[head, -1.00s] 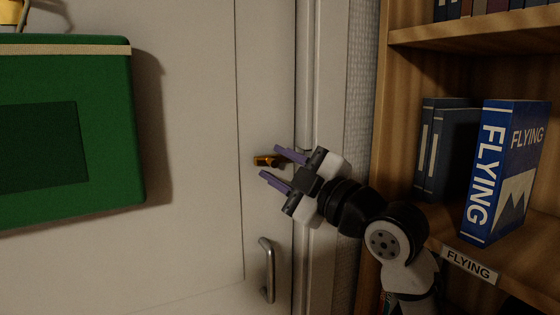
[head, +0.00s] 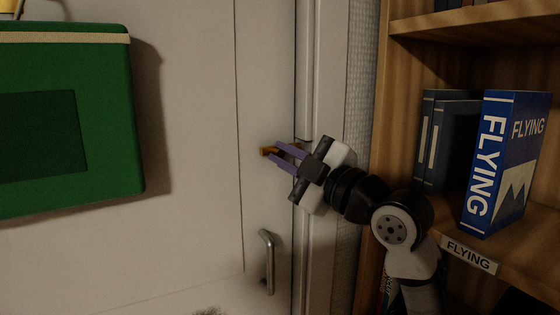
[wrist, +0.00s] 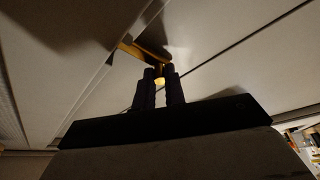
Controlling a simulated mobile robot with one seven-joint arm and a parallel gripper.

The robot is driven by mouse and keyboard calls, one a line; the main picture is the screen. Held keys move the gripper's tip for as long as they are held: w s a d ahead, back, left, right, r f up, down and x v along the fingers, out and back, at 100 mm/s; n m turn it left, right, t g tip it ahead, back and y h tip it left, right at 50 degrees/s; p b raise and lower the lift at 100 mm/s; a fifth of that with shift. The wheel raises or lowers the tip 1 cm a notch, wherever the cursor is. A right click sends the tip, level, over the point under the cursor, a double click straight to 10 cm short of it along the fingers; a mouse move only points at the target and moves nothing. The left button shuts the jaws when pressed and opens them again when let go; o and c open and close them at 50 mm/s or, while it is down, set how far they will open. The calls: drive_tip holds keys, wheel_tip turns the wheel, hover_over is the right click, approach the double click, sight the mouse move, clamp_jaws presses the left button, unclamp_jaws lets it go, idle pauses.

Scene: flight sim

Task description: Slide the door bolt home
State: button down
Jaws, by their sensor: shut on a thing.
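The brass door bolt (head: 265,151) is on the white door (head: 200,110), near its right edge and above the handle. My gripper (head: 273,150) reaches in from the right, its purple fingers shut on the bolt. The fingers hide part of the bolt in the head view. In the wrist view the brass bolt (wrist: 148,50) runs across beyond the fingertips, and a bright bit of brass shows between the fingers of my gripper (wrist: 160,74). How far the bolt reaches toward the frame is hard to tell.
A metal door handle (head: 267,262) is below the bolt. The door frame (head: 325,75) runs upright just right of it. A green box (head: 110,120) is at the left. A wooden bookshelf (head: 405,45) with a blue FLYING book (head: 505,165) stands right, close to my arm.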

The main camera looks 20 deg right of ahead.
drive_tip(key=shift+w+d+f, duration=0.1)
drive_tip(key=shift+d, duration=0.45)
drive_tip(key=c, duration=1.5)
unclamp_jaws()
drive_tip(key=shift+d, duration=0.15)
drive_tip(key=shift+o, duration=0.2)
drive_tip(key=b+v, duration=0.4)
drive_tip(key=v, duration=0.9)
drive_tip(key=shift+s+d, duration=0.15)
drive_tip(key=shift+s, duration=0.2)
